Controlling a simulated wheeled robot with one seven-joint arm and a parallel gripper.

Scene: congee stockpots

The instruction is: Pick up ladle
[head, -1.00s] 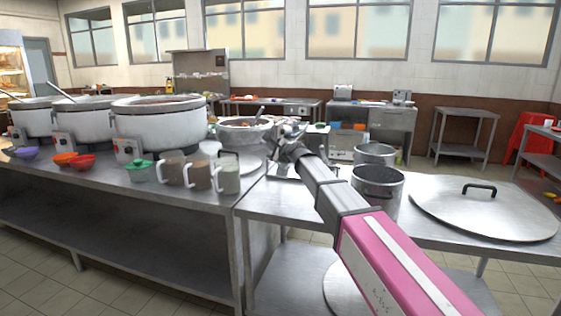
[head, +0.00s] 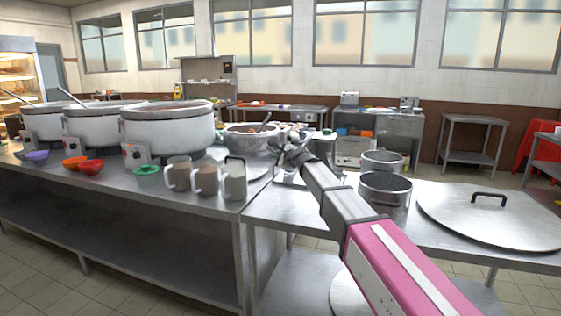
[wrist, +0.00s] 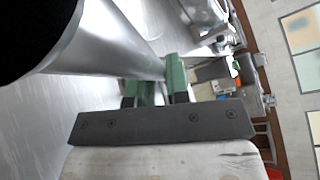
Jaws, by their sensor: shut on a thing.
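My gripper (head: 290,150) is at the end of the outstretched arm, near the meeting of the two steel tables. In the wrist view its green fingers (wrist: 153,88) are shut on a smooth grey metal piece, which I take to be the ladle (wrist: 115,45). It widens toward the camera and ends in a large black shape at the upper left. The fingers partly hide the grip point. In the head view I cannot make out the held ladle clearly. A dark handle (head: 265,121) stands up from the wide bowl (head: 247,137) just beyond my gripper.
White stockpots (head: 168,133) stand on the left table, with several mugs (head: 205,180) and small coloured bowls (head: 90,167) in front. Steel pots (head: 385,203) and a big round lid (head: 490,222) are on the right table, beside my arm. The table front between pots and mugs is open.

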